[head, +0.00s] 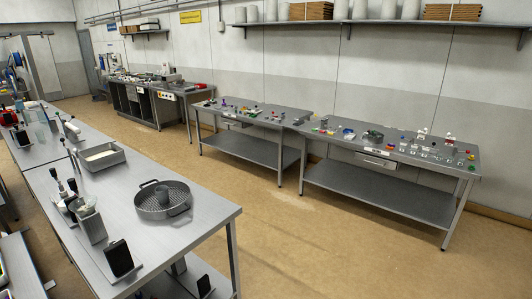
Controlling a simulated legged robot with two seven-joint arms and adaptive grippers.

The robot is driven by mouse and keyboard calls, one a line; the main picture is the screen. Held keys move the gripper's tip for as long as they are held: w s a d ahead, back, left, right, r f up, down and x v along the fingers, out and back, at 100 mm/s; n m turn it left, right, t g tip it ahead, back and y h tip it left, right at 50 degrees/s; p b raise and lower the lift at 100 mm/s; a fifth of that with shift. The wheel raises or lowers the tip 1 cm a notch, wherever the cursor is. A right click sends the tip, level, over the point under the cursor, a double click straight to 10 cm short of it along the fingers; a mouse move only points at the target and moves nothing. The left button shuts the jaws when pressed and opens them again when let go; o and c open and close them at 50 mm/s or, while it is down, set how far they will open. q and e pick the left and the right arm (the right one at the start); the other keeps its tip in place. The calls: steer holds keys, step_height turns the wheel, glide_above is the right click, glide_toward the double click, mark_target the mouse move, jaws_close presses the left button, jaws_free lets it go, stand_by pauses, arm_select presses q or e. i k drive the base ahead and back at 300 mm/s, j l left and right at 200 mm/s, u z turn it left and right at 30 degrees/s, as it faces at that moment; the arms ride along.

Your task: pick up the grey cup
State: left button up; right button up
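A grey round, open-topped piece (177,198) that looks like the grey cup sits in a shallow round grey pan (146,210) with a raised handle. The pan rests near the right end of the metal table (205,213) at the left. The cup appears upright, but its lower part is partly hidden and its inside is too small to make out. Neither of my grippers shows in the head view.
A rectangular metal tray (98,158) lies behind the pan. A dark tilted panel (119,259) and a grey container with tools (91,225) stand at the table's front left. Two benches with small coloured parts (390,150) line the wall. Brown floor (290,235) between is clear.

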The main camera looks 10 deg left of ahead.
mark_target(162, 191)
steer(key=i+u, duration=0.15)
steer(key=i, duration=0.4)
steer(key=i+l+u, duration=0.1)
steer(key=i, duration=0.5)
steer(key=i+l+u, duration=0.15)
steer(key=i, duration=0.4)
steer(key=l, duration=0.1)
